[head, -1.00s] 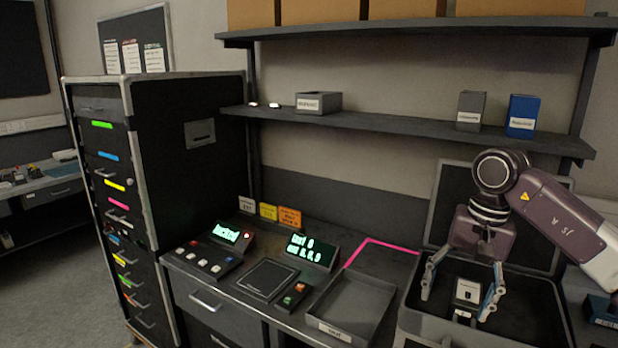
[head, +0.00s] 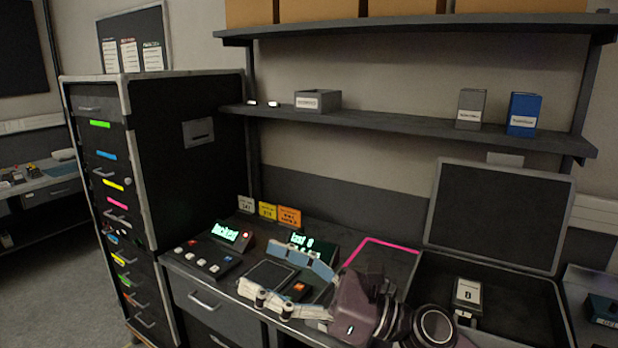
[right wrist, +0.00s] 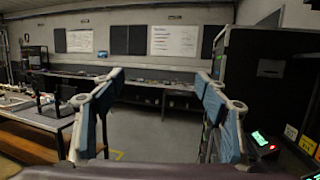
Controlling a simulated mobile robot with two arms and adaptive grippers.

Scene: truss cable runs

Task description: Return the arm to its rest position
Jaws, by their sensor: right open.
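My right gripper (head: 290,285) is open and empty in the head view. It hangs over the workbench, its fingers pointing left, above the black pad (head: 268,279) and in front of the small green-lit display (head: 300,243), which it partly hides. In the right wrist view the two blue-grey fingers (right wrist: 160,110) are spread wide with nothing between them, facing the room. The open black case (head: 500,290) stands at the right with its lid up, and a small white-labelled block (head: 467,292) sits inside it. My left gripper is not in view.
A tall black drawer cabinet (head: 165,150) stands left of the bench. A button box (head: 208,259) and a lit display (head: 232,236) are near the gripper. The shelf (head: 400,127) above holds a grey bin (head: 318,101) and a blue box (head: 523,115). The floor at left is clear.

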